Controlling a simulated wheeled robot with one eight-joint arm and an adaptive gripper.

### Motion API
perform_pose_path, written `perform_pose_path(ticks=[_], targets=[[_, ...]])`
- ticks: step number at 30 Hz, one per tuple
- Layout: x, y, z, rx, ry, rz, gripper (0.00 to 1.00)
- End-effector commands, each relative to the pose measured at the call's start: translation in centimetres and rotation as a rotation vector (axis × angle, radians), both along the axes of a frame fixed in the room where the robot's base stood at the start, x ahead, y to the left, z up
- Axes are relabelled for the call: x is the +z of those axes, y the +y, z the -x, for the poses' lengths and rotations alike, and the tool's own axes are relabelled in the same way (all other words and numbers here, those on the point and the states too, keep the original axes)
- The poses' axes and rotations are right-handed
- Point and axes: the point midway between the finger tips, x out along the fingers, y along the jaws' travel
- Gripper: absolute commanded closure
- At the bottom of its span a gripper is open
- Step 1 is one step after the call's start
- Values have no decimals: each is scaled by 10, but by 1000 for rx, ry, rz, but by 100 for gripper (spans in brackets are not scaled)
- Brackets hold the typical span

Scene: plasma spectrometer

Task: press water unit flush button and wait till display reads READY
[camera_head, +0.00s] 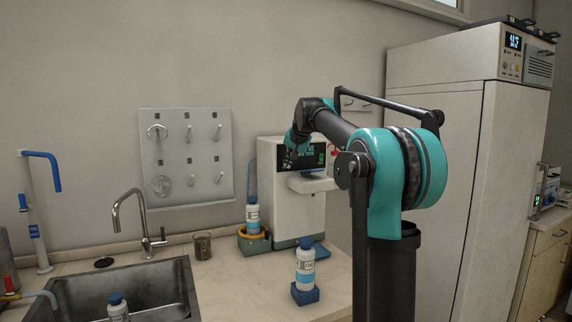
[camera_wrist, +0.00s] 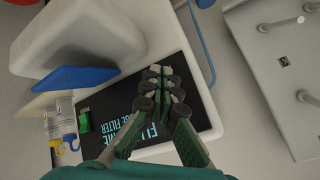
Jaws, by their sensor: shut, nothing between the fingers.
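The water unit (camera_head: 290,215) is a white box on the counter against the wall. Its black display panel (camera_head: 316,155) carries cyan text; in the wrist view the panel (camera_wrist: 100,103) is seen close up and turned, with the text partly hidden by my fingers. The part I can read includes "FILTER"; the rest is cut off. A small green patch (camera_wrist: 84,119), perhaps a button, sits at the panel's left end. My gripper (camera_wrist: 165,80) is shut and empty, its fingertips over the panel's upper edge. I cannot tell whether they touch. In the head view my gripper (camera_head: 296,150) is in front of the panel.
A blue-capped bottle (camera_head: 253,215) stands in a holder left of the unit, another (camera_head: 305,265) stands in front. A pegboard (camera_head: 187,158) hangs left on the wall. The sink (camera_head: 125,290) is at front left, a tall white cabinet (camera_head: 430,110) at right.

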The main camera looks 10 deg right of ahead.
Motion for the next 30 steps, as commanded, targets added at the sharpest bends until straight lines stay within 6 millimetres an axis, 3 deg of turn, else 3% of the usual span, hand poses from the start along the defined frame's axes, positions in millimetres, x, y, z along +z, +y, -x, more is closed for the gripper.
perform_pose_path(ticks=[22, 30], targets=[[0, 2, -5, 0, 0, 0, 100], [0, -1, 2, -1, 0, -1, 100]])
